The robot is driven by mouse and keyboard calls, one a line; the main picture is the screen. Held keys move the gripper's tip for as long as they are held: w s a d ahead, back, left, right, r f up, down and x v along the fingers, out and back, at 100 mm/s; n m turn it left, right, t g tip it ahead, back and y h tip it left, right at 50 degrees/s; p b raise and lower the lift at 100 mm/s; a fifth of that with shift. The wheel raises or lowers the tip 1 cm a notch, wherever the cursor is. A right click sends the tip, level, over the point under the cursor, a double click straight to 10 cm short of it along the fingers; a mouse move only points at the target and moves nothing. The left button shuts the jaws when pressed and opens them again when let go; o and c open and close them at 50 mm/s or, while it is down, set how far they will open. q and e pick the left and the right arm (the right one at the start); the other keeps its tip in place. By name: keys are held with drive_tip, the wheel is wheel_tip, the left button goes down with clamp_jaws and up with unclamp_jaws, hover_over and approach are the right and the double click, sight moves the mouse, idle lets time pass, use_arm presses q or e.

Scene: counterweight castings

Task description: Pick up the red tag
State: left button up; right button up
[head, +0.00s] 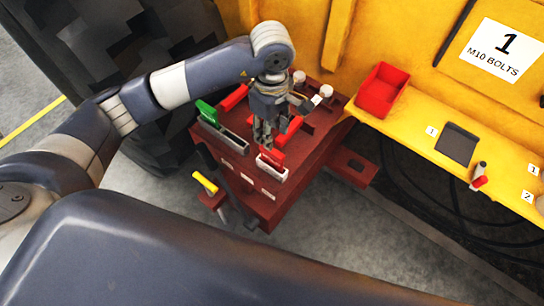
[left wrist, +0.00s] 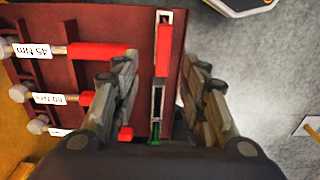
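The red tag (head: 271,157) stands in a pale slotted holder (head: 272,171) on the dark red cart's top, near its front right edge. It also shows in the left wrist view (left wrist: 164,50), upright in the picture between my finger ends. My left gripper (head: 263,143) points down just behind and above the tag. In the left wrist view it is open (left wrist: 161,68), one finger on each side of the tag, with nothing held. I cannot tell whether a finger touches the tag. My right gripper is not in view.
A green tag (head: 207,112) sits in a second slotted holder (head: 232,140) left of the red one. Red-handled tools (left wrist: 98,50) with "Nm" labels lie close beside my left finger. A red bin (head: 382,91) stands on a yellow shelf (head: 421,117) at right. A large tyre is behind.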

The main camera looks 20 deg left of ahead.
sight(272, 151)
use_arm(q)
wheel_tip(272, 151, down, 4)
drive_tip(key=shift+f+p, duration=0.1)
drive_tip(key=shift+p, duration=0.3)
drive_tip(key=shift+s+d+f, duration=0.1)
drive_tip(key=shift+s+f, duration=0.05)
drive_tip(key=shift+f, duration=0.1)
wheel_tip(272, 151, down, 4)
drive_tip(key=shift+s+r+p, duration=0.15)
drive_tip(key=shift+r+p, duration=0.1)
drive_tip(key=shift+p, duration=0.75)
drive_tip(key=shift+f, duration=0.55)
clamp_jaws()
